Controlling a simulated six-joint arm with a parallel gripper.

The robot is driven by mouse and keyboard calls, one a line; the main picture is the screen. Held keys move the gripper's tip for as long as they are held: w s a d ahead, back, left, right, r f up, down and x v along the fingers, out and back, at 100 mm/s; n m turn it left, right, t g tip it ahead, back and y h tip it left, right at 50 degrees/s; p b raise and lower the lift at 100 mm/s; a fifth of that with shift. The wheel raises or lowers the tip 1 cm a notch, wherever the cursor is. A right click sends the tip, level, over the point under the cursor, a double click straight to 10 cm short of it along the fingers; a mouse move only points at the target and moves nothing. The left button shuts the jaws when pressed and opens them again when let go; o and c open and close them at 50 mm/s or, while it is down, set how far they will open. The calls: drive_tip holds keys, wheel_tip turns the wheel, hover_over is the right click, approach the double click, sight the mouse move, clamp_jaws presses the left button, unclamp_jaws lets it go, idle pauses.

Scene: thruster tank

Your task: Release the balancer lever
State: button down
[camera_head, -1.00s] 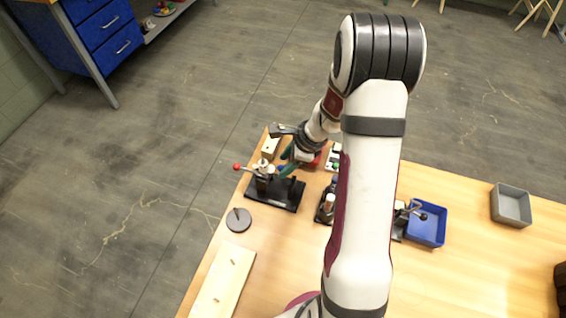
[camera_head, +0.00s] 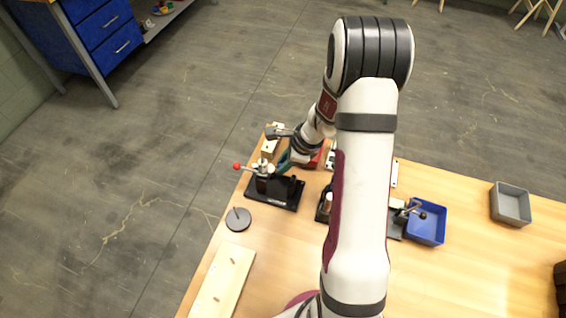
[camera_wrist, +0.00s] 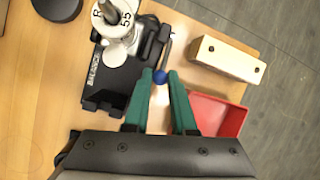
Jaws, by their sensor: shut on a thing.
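The balancer (camera_head: 275,193) has a black base and stands near the table's left edge. In the wrist view its base (camera_wrist: 112,82) carries white lettering, and a white marked dial (camera_wrist: 117,35) stands on it. The balancer lever (camera_wrist: 167,50) is a thin metal rod ending in a blue ball knob (camera_wrist: 160,76). My gripper (camera_wrist: 160,82) has green fingers shut on the blue knob, with one fingertip on each side. In the head view my gripper (camera_head: 284,162) is just behind the balancer, and the blue knob is hidden there.
A red-knobbed handle (camera_head: 236,166) sticks out left of the balancer. A red tray (camera_wrist: 218,112) and a wooden block (camera_wrist: 226,68) lie right of my fingers. A grey disc (camera_head: 238,219) and wooden board (camera_head: 225,278) lie in front. A blue bin (camera_head: 427,224) stands right.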

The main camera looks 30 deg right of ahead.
drive_tip(key=shift+a+r+g+h, duration=0.2)
drive_tip(key=shift+r+g+h, duration=0.1)
drive_tip(key=shift+g, duration=0.1)
drive_tip(key=shift+w+r+h, duration=0.15)
drive_tip(key=shift+h, duration=0.15)
drive_tip(key=c, duration=0.7)
unclamp_jaws()
drive_tip(key=shift+c, duration=0.2)
drive_tip(key=v, duration=1.5)
drive_tip(key=shift+d+r, duration=0.2)
drive_tip(key=shift+r, duration=0.2)
drive_tip(key=shift+w, duration=0.2)
